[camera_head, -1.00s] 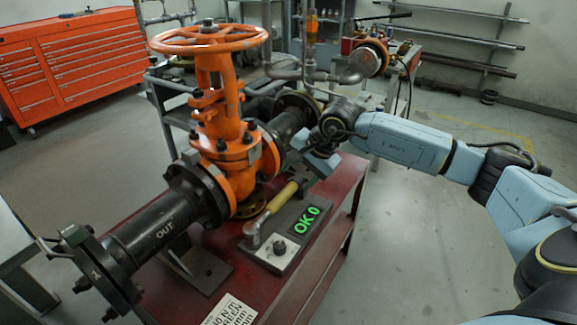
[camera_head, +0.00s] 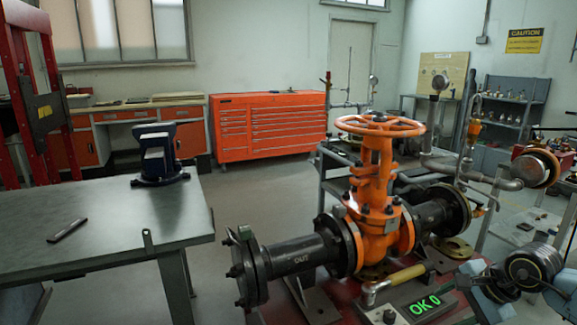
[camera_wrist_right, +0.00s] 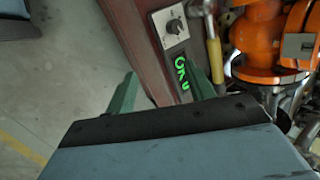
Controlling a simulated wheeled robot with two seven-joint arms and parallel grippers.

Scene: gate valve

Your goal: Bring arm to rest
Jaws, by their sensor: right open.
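My right arm (camera_head: 532,268) shows at the lower right of the head view, beside the red bench that carries the valve. Its gripper shows in the right wrist view (camera_wrist_right: 165,90) with two green fingers apart and nothing between them. The orange gate valve (camera_head: 375,185) with its handwheel (camera_head: 380,126) stands upright between black pipes. My left gripper is not in view.
A display panel (camera_head: 424,305) reads "OK 0" in green. A grey table (camera_head: 110,225) with a blue vise (camera_head: 158,155) stands at left. A red tool cabinet (camera_head: 265,127) stands behind. Bare floor (camera_wrist_right: 60,100) lies left of the bench in the wrist view.

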